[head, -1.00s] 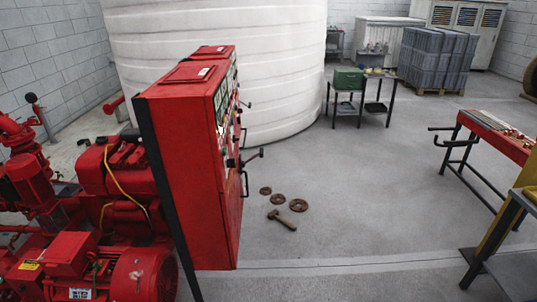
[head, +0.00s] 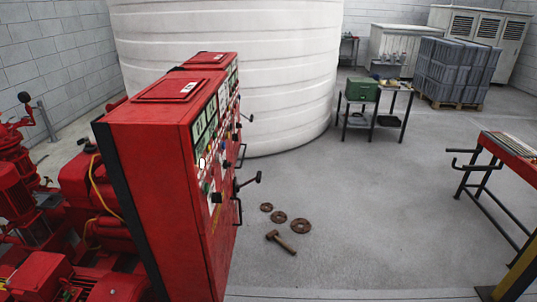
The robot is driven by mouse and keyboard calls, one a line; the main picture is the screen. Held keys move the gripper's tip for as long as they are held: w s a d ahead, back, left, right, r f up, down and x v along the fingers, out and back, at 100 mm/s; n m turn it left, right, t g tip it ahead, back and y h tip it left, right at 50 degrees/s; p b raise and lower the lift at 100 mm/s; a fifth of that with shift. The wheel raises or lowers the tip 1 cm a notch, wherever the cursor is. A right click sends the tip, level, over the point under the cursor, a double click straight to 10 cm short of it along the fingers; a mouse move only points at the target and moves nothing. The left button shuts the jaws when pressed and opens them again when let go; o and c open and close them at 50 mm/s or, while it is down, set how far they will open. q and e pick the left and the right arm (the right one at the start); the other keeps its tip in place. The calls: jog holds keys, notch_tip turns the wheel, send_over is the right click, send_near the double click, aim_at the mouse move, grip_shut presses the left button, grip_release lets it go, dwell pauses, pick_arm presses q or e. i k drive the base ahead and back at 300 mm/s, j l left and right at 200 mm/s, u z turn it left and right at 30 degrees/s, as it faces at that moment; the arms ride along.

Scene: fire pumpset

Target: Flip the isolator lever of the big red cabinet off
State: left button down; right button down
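The big red cabinet (head: 165,170) stands at the left of centre in the head view, seen from its side and top. Its front panel faces right and shows at a steep slant. A dark lever with a round knob (head: 248,182) sticks out to the right from the lower part of the front. Smaller dark handles and a second lever (head: 247,118) show farther back along the front. I cannot tell from this angle whether the lever is on or off. Neither of my grippers is in the view.
Red pump machinery (head: 90,195) stands at the left.

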aim_at(257, 179)
jog(key=i+l, duration=0.25)
jog(key=i, duration=0.15)
jog(key=i+l, duration=0.25)
jog(key=i, duration=0.15)
jog(key=i+l, duration=0.25)
jog(key=i, duration=0.2)
